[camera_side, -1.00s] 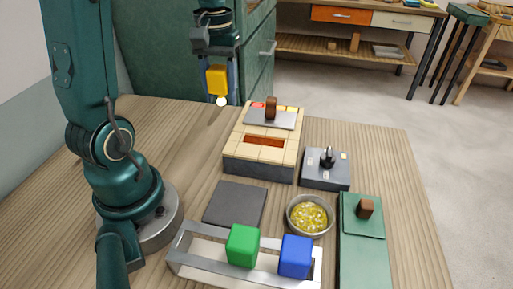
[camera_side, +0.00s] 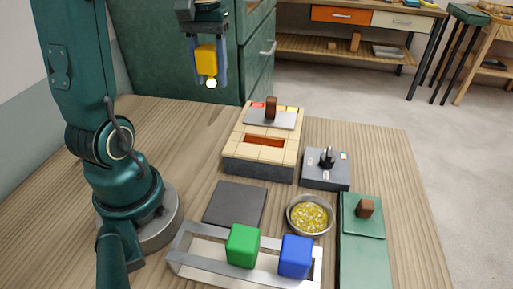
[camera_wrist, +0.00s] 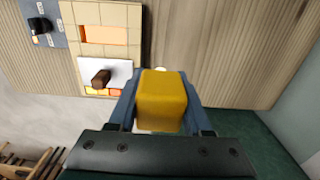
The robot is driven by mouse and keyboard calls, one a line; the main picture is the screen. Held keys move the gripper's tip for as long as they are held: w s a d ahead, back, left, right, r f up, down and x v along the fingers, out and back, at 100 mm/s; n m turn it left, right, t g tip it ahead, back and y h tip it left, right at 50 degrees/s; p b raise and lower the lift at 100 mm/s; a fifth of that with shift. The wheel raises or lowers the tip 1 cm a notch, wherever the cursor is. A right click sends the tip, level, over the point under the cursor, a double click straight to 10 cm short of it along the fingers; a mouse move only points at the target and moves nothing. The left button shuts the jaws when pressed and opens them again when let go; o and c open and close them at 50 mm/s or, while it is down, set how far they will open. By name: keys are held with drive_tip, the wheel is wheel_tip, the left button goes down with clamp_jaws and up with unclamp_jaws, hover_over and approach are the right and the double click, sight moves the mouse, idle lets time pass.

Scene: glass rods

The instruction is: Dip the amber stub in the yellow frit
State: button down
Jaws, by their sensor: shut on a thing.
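My gripper (camera_side: 208,72) is shut on the amber stub (camera_side: 205,60), a yellow-orange block with a glowing pale tip at its lower end. It is held high above the back left of the table. In the wrist view the stub (camera_wrist: 162,100) sits between the two fingers, with a bit of the pale tip showing past its far end. The yellow frit (camera_side: 310,216) lies in a round metal bowl (camera_side: 291,222) at the table's front right, well below and to the right of my gripper.
A brick furnace (camera_side: 258,160) with an orange slot stands mid-table. A grey control box (camera_side: 326,180) with a black knob is right of it. A metal rack (camera_side: 190,262) holds green and blue blocks. A dark pad (camera_side: 235,204) and green box (camera_side: 360,250) flank the bowl.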

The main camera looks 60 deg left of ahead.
wheel_tip(320, 180, up, 3)
drive_tip(key=shift+w+d+f, duration=0.15)
drive_tip(key=shift+f, duration=0.05)
drive_tip(key=w+d+m, duration=0.6)
drive_tip(key=d, duration=0.6)
drive_tip(key=s+d+m, duration=0.2)
drive_tip(key=d+m, duration=0.4)
drive_tip(key=d, duration=1)
drive_tip(key=f, duration=1.4)
drive_tip(key=shift+w+a, duration=0.2)
drive_tip(key=shift+a, duration=0.15)
drive_tip(key=shift+f, duration=1.85)
drive_tip(key=shift+f, duration=0.15)
wheel_tip(320, 180, up, 7)
